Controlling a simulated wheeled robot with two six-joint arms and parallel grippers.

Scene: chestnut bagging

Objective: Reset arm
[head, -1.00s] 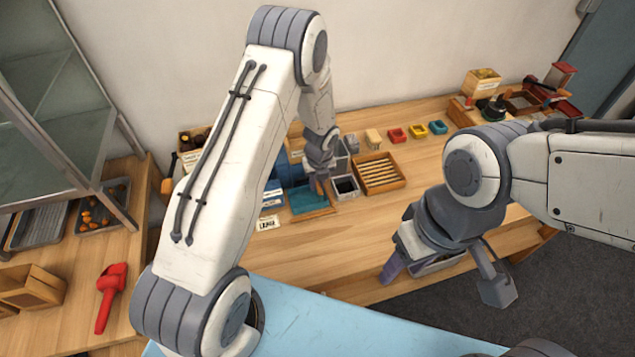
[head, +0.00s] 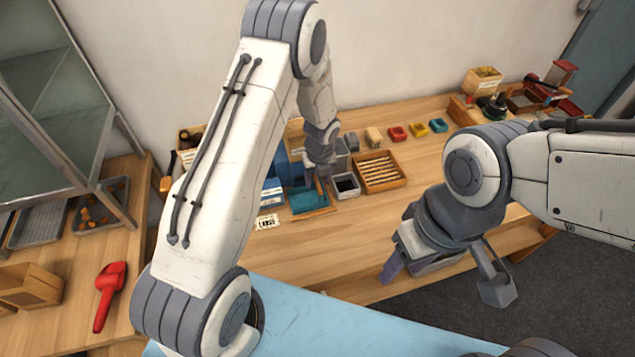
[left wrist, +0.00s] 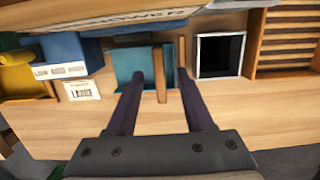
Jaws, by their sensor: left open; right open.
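My left gripper (head: 317,186) hangs over the table beside the teal tray (head: 308,204), partly in front of it. In the left wrist view its two dark fingers (left wrist: 160,85) are spread apart, with the teal tray (left wrist: 128,62) beyond them. A thin wooden piece shows upright between the fingers; I see no contact with it. My right gripper (head: 405,268) points down near the table's front edge at the right. It is open, and I see nothing held in it.
A black-lined box (head: 346,186) and a slotted wooden tray (head: 380,172) stand right of the teal tray. Small red, yellow and blue bins sit farther back. A red scoop (head: 108,295) lies on the left bench beside a glass cabinet (head: 50,100).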

